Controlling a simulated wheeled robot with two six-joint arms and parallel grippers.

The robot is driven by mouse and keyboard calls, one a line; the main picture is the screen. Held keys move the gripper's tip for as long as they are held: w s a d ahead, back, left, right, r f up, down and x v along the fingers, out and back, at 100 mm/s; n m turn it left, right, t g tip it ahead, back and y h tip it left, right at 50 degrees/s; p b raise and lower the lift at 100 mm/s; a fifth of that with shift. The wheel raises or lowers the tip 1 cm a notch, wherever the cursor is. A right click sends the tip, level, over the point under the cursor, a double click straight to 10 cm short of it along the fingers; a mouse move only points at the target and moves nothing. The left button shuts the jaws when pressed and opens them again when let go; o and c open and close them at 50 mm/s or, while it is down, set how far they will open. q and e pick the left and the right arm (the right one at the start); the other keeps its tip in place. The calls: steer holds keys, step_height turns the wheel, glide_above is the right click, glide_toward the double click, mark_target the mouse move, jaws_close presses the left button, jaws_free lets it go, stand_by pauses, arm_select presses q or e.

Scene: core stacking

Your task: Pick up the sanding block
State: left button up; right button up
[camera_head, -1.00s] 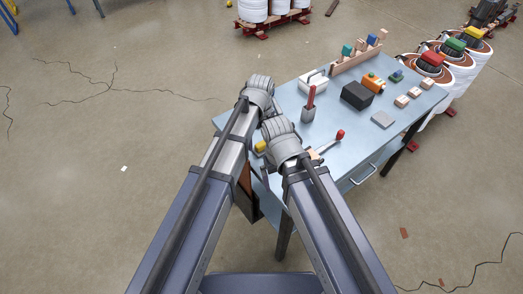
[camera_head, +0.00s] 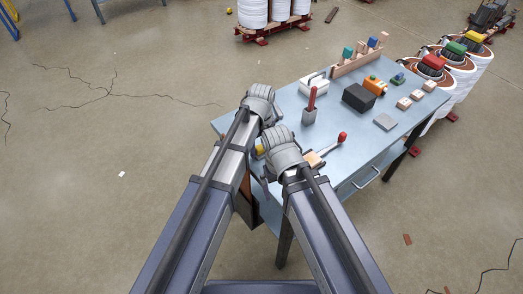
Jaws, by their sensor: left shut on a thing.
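My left gripper (camera_head: 265,112) is at the far left edge of the blue workbench (camera_head: 351,143). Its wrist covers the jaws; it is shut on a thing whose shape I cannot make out. My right gripper (camera_head: 277,165) is over the near left edge, its fingers mostly covered by its own wrist. A tan block (camera_head: 313,159) lies beside the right wrist, near a tool with a red knob (camera_head: 342,137). A flat grey block (camera_head: 385,121) lies apart at the right. I cannot tell which of these is the sanding block.
A grey holder with a red handle (camera_head: 311,101), a black box (camera_head: 358,97), a white handled block (camera_head: 314,84) and an orange object (camera_head: 375,86) stand on the bench. A wooden rack (camera_head: 361,58) is at the back. White drums (camera_head: 453,86) stand beyond the right edge.

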mark_target(261, 146)
arm_select(q)
steer(key=c, duration=0.5)
steer(key=shift+r, duration=0.1)
arm_select(e)
steer(key=shift+r, duration=0.1)
arm_select(q)
step_height(261, 146, up, 10)
steer(key=p, duration=1)
arm_select(e)
step_height(261, 146, up, 10)
